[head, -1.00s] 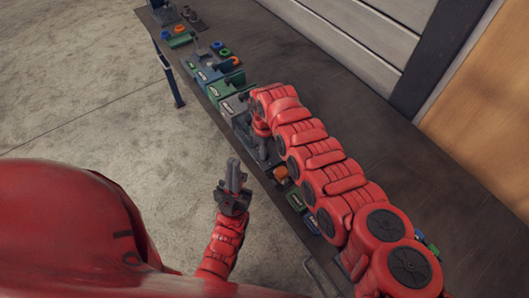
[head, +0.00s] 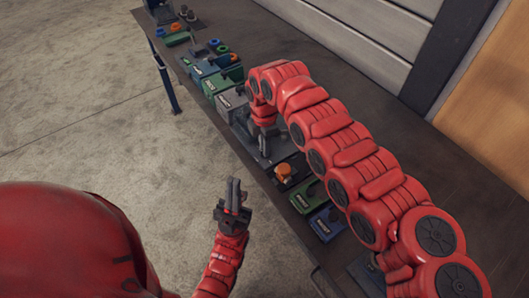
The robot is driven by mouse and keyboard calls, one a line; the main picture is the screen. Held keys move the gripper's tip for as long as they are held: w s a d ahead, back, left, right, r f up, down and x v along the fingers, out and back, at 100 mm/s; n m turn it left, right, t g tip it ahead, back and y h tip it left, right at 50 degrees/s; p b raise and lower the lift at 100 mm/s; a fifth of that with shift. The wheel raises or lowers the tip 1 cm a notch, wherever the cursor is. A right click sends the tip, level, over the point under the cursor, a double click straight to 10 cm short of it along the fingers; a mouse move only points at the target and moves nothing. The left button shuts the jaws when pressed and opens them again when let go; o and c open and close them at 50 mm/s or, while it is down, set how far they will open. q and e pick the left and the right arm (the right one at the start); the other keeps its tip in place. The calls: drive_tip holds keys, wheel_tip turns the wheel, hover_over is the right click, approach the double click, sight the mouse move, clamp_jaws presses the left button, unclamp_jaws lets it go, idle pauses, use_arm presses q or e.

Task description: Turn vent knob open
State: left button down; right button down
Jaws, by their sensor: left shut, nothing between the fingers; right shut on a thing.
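My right gripper (head: 264,146) points down at a dark grey fixture (head: 245,129) on the bench. It is shut on a small part there, which the gripper and the red arm mostly hide, so I cannot tell its shape or how far it is turned. An orange knob (head: 284,171) sits on a dark box just below and right of that gripper, apart from it. I cannot read which label marks the vent. My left gripper (head: 233,182) is shut and empty, fingers pointing up in the picture, off the front edge of the bench above the floor.
Labelled boxes line the bench front: a grey one (head: 231,102), green and blue ones to its upper left, and a green (head: 307,197) and a blue one (head: 326,223) lower right. The dark bench top (head: 345,85) behind is bare. A wall closes off the back.

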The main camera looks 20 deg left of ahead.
drive_tip(key=shift+n+b, duration=0.7)
drive_tip(key=c, duration=0.9)
unclamp_jaws()
